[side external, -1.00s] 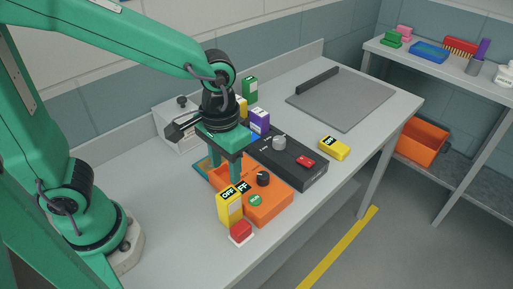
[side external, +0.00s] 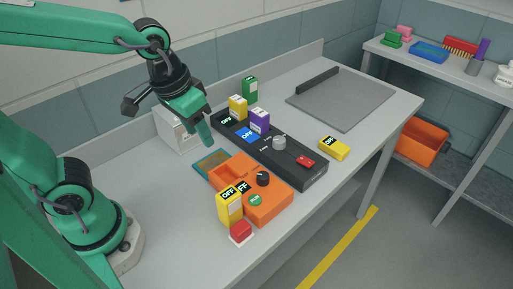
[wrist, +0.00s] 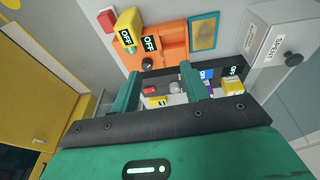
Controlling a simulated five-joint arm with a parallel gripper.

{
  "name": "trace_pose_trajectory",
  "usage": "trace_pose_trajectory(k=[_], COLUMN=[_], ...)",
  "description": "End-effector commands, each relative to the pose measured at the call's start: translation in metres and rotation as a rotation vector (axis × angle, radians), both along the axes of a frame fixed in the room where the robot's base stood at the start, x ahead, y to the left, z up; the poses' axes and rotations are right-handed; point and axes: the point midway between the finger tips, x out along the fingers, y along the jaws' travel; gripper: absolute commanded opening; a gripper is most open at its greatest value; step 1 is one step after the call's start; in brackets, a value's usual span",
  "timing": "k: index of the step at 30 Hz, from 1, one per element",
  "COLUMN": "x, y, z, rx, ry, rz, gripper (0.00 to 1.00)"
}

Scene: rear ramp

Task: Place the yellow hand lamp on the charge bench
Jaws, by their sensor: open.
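No lamp shape stands out; three yellow blocks with black OFF labels show. One stands upright (side external: 229,208) at the near left of the orange unit; it also shows in the wrist view (wrist: 131,22). One is at the far end of the black unit (side external: 237,106), and one is alone on the worktop (side external: 334,149). The orange unit (side external: 268,207) has an OFF display, a black knob and a green button. The black unit (side external: 300,171) has a blue display, grey knob and red button. I cannot tell which is the charge bench. My gripper (wrist: 160,70) is open, empty and raised above the units' far left.
A purple block (side external: 260,121) and a green block (side external: 249,89) stand by the black unit. A red button on a white base (side external: 240,232) sits in front. A grey box (side external: 178,130) stands behind. A grey plate (side external: 342,101) lies to the right. The worktop's left is clear.

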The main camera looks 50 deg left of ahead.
Motion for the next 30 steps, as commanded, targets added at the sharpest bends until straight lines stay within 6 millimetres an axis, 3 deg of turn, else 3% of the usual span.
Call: trace_pose_trajectory(k=[6,12,30], x=[-0.016,-0.027,-0.031], y=[0.035,0.053,0.058], z=[0.021,0.031,0.033], rx=[0.017,0.043,0.054], ry=[-0.142,-0.224,-0.246], rz=[0.012,0.014,0.013], gripper=[0.45,0.45,0.45])
